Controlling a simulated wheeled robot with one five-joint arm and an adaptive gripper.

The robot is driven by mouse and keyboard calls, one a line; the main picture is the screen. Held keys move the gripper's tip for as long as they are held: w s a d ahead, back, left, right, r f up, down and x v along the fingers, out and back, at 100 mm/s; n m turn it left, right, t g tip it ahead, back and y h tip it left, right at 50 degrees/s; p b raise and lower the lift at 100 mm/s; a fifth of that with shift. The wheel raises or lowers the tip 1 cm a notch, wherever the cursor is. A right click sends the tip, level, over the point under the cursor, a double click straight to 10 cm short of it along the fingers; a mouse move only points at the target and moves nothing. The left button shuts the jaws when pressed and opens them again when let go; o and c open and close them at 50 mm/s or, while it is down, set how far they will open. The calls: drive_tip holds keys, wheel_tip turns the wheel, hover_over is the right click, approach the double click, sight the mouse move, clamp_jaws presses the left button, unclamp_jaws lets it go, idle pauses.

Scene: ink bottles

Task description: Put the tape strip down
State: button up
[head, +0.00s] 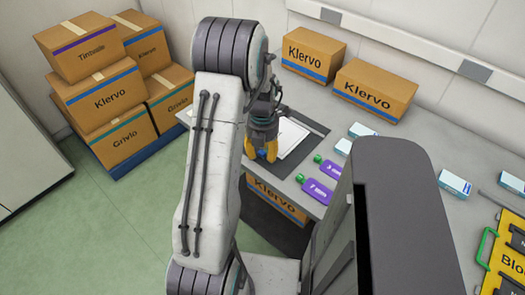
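My gripper (262,153), with yellow fingertips, points down over the near left part of the grey table (425,145). It is just left of a white sheet (294,137) on a dark mat (316,127). I cannot make out a tape strip; any strip at the fingertips is too small to tell or hidden. The fingertips look close to each other, but their gap is unclear. My arm hides part of the table's left side.
Two purple bottles with green caps (327,166) lie right of the sheet. Small white-blue boxes (361,130) and Klervo cartons (375,90) stand on the table. A yellow case (507,262) is at the right.

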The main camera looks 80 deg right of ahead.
sight(262, 152)
drive_tip(key=shift+r, duration=0.15)
wheel_tip(262, 152, up, 12)
drive_tip(key=shift+p, duration=0.4)
idle(0.3)
